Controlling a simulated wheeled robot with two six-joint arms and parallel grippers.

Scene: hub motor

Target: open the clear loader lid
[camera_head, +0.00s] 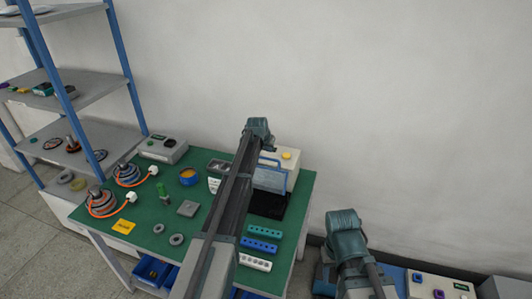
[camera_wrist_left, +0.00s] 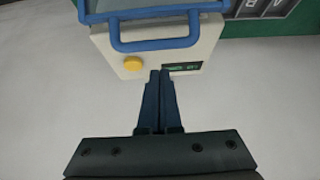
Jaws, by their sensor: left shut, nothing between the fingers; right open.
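The loader is a cream box (camera_head: 292,166) at the back right of the green table, with a yellow button and a clear lid (camera_head: 270,179) in a blue frame. In the left wrist view the lid's blue frame and handle (camera_wrist_left: 155,45) cross the top, over the cream body (camera_wrist_left: 203,50). I cannot tell how far the lid is raised. My left gripper (camera_wrist_left: 159,73) is shut and empty, its fingertips just below the handle and apart from it, between the yellow button (camera_wrist_left: 132,63) and a small dark display (camera_wrist_left: 182,67). My right arm (camera_head: 347,235) shows at the lower right; its fingers do not show.
A shelf rack (camera_head: 75,90) stands at left. A wall closes off the back. My left arm hides part of the table.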

